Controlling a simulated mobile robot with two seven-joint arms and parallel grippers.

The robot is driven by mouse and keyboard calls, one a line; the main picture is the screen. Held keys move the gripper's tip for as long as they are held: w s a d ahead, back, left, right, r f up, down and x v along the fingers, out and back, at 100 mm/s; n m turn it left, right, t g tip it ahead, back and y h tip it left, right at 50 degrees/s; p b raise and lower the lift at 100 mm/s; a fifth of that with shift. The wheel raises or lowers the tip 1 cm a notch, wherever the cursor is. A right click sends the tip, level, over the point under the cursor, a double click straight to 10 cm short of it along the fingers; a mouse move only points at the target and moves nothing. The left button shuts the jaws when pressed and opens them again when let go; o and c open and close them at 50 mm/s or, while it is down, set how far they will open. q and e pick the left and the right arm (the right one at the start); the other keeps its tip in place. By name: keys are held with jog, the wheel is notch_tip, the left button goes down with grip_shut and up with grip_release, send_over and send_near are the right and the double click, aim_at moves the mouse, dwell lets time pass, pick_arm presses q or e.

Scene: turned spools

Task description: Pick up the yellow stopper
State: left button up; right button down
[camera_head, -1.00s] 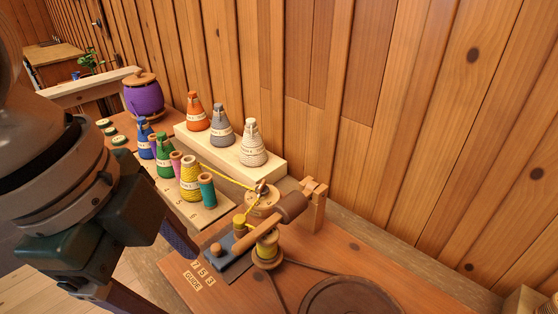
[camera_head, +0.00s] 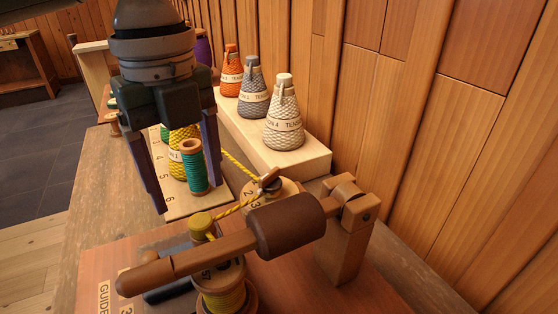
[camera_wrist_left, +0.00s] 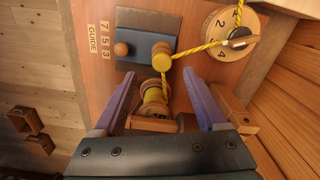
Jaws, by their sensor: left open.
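A yellow-topped peg (camera_head: 201,222), which looks like the yellow stopper, stands on a dark plate (camera_head: 168,291) beside the wooden arm. The yellow piece also shows in the left wrist view (camera_wrist_left: 161,62), with yellow cord beside it. My left gripper (camera_head: 189,200) points down with its two purple fingers apart and nothing held between them. In the left wrist view the gripper (camera_wrist_left: 160,74) has its fingertips on either side, short of the peg. A yellow-wound spool (camera_wrist_left: 154,95) lies between the fingers' line of sight. My right gripper is not in view.
A brown roller on a wooden arm (camera_head: 285,225) crosses just right of the peg. A numbered drum (camera_head: 270,195) carries the cord. A teal spool (camera_head: 194,168) and yellow cone (camera_head: 178,150) stand behind the fingers. Grey (camera_head: 253,90) and white (camera_head: 284,120) cones stand on a block.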

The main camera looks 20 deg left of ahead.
aim_at(199, 220)
pick_arm(q)
notch_tip(199, 220, down, 6)
jog(key=shift+d+r+b, duration=0.1)
jog(key=shift+r+b, duration=0.15)
jog(key=shift+b, duration=0.2)
grip_shut()
dwell(0.4)
